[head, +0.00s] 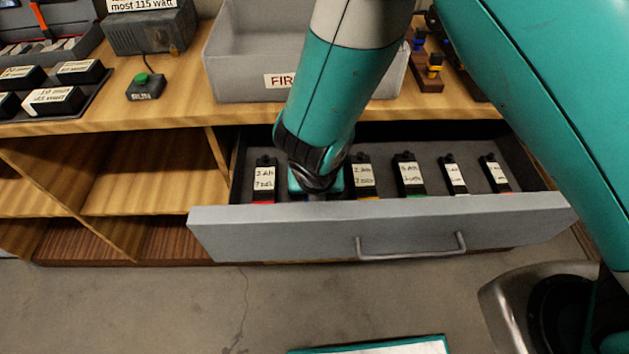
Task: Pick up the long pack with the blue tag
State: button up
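A row of black packs with white handwritten labels stands in the open grey drawer (380,228). From left they are a pack with a red tag (264,180), one with a yellow-orange tag (364,177), one with a green tag (409,174), a narrower one with a pale tag (454,176) and a narrower one with an orange-red tag (495,174). No blue tag shows. My gripper (317,190) is down in the drawer, between the red-tag and yellow-orange-tag packs, and covers that spot. The drawer front and my wrist hide its fingertips and anything between them.
The drawer's front wall with its handle (411,246) stands close in front of my gripper. A grey bin (235,75) sits on the wooden bench above. A green-button box (146,86) and a tray of black packs (50,100) are at the left. Open shelves (150,188) lie below.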

jog(key=shift+w+f, duration=0.15)
jog(key=shift+f, duration=0.2)
jog(key=c, duration=1.2)
jog(key=shift+c, duration=0.2)
